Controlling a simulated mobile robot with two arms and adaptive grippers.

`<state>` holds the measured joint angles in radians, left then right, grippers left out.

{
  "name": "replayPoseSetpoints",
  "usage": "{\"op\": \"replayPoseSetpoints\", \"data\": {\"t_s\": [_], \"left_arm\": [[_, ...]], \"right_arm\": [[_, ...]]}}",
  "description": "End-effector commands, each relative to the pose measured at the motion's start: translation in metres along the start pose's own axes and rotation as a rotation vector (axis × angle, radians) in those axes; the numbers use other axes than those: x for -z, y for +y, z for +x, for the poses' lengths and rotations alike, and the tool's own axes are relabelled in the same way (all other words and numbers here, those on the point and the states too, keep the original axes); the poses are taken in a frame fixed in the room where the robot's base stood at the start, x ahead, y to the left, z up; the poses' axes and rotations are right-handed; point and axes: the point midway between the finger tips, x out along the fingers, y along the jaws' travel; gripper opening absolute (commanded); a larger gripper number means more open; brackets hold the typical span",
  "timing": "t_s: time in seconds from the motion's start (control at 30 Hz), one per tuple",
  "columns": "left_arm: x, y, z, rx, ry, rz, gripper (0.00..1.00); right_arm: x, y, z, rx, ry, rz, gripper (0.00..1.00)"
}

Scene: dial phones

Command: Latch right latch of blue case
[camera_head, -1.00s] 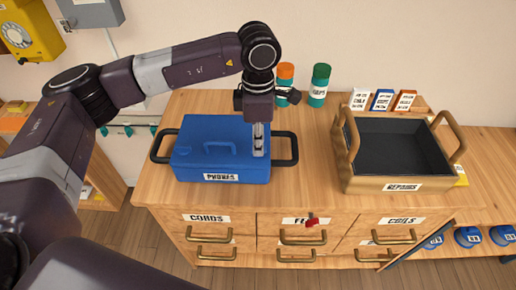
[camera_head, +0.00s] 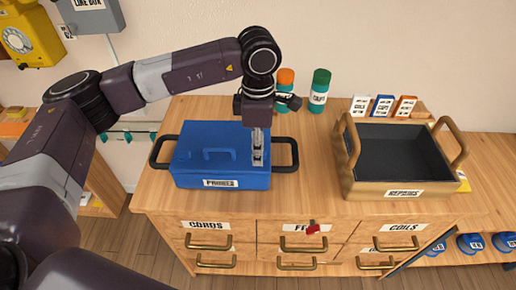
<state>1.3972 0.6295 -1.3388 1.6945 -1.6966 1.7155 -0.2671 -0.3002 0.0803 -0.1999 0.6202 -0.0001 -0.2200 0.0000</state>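The blue case (camera_head: 197,160), labelled PHONES, sits closed on the left of the wooden cabinet top. It has a blue handle on its lid and a black loop at each end. My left gripper (camera_head: 258,158) points down over the right end of the lid, inside the right black loop. Narrow silver parts show below its dark body, at or very near the lid. The right latch cannot be made out apart from these parts. Whether the fingers are open or shut is unclear. My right gripper is not in view.
A tan-rimmed REPAIRS tray (camera_head: 390,193) with two upright handles stands to the right. Orange-capped (camera_head: 286,76) and green-capped (camera_head: 319,92) bottles stand behind the case. Small boxes (camera_head: 382,105) stand at the back right. Cabinet top between case and tray is clear.

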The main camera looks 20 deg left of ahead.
Motion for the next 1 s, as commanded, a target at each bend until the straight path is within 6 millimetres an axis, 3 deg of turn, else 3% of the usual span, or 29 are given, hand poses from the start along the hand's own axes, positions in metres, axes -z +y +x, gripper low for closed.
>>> {"op": "replayPoseSetpoints", "data": {"t_s": [0.27, 0.7, 1.0], "left_arm": [[-0.001, 0.001, -0.012, -0.001, -0.003, 0.000, 0.26], [-0.001, 0.001, -0.099, -0.003, -0.002, 0.000, 0.26], [0.000, 0.000, -0.120, 0.000, 0.000, 0.000, 0.26]], "right_arm": [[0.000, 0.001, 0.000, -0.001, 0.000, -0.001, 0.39], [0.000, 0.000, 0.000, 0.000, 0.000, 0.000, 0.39], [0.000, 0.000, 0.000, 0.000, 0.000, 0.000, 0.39]]}}
